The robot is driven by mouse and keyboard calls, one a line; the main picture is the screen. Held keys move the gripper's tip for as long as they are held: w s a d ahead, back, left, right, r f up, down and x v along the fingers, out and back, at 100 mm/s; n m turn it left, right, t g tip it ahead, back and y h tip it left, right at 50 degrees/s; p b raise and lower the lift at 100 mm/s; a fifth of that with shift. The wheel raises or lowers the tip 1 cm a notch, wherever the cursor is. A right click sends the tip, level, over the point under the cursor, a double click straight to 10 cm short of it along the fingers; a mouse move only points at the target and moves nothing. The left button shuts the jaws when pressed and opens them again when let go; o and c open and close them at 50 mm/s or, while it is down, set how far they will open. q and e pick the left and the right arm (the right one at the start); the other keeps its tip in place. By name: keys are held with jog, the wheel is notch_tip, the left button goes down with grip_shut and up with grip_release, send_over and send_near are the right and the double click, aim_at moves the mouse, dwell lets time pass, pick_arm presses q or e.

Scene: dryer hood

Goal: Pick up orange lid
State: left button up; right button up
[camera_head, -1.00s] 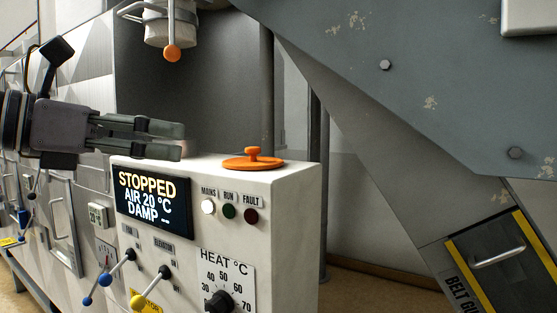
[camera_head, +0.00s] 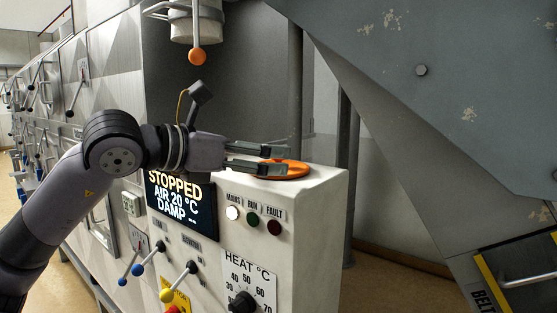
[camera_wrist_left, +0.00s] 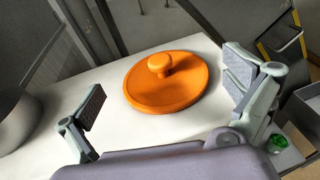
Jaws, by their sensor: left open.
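The orange lid (camera_head: 291,170) is a flat disc with a round knob, lying on top of the white control cabinet (camera_head: 318,183). My left gripper (camera_head: 273,157) is in front of the lid in the head view and hides its left part and knob. In the left wrist view the whole lid (camera_wrist_left: 166,82) shows between and beyond the fingers of my left gripper (camera_wrist_left: 163,98). The fingers are wide apart and empty, one on each side of the lid, and I see no contact. My right gripper is not in view.
The cabinet front carries a display (camera_head: 181,206) reading STOPPED, lamps, a heat dial (camera_head: 242,302) and levers. A pale cylinder with an orange-knobbed lever (camera_head: 197,57) hangs above. A grey sloped chute (camera_head: 440,90) fills the right side. The cabinet top around the lid is clear.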

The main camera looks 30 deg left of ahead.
aim_at(296, 169)
pick_arm(q)
jog(key=shift+w+d+p, duration=0.15)
jog(key=shift+w+p, duration=0.25)
jog(key=shift+w, duration=0.05)
jog(key=p+x, duration=0.2)
jog(key=x, duration=0.1)
jog(key=shift+w+f, duration=0.2)
jog(key=shift+w, duration=0.05)
jog(key=shift+w+d+f, duration=0.15)
jog(key=shift+w+f, duration=0.1)
jog(key=shift+w, duration=0.1)
jog(key=shift+s+r, duration=0.1)
jog(key=shift+s, duration=0.1)
jog(key=shift+c, duration=1)
jog(key=c, duration=0.9)
jog(key=shift+c, duration=1.2)
